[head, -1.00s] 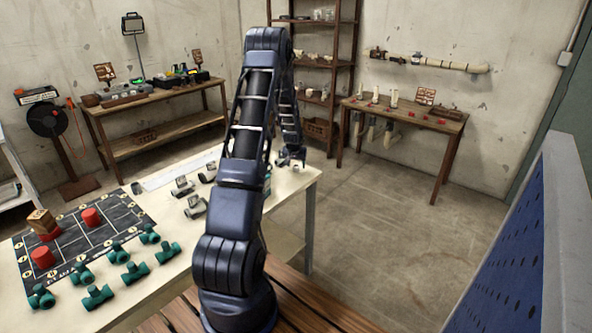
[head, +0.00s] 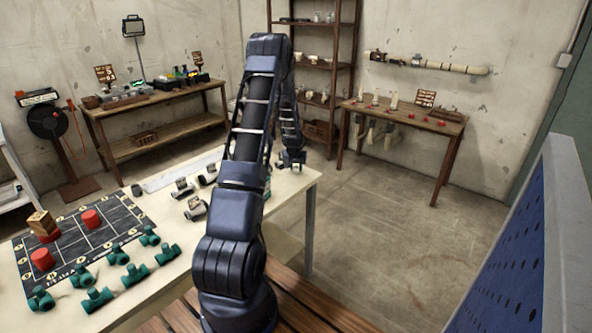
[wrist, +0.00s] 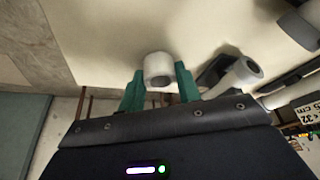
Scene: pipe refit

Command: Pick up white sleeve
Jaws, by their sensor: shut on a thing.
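The white sleeve (wrist: 158,63) is between the two green fingertips of my gripper (wrist: 160,84) in the wrist view. The fingers are shut on its sides, and its round open end faces the camera. In the head view my gripper (head: 291,161) is at the far right end of the pale table (head: 290,186). The sleeve cannot be made out clearly there.
Grey pipe pieces (head: 195,208) lie on the table left of my arm. Several green tees (head: 134,274) and a dark mat (head: 121,228) with red caps are nearer. A wooden bench (head: 410,111) stands at the back right. The floor between is clear.

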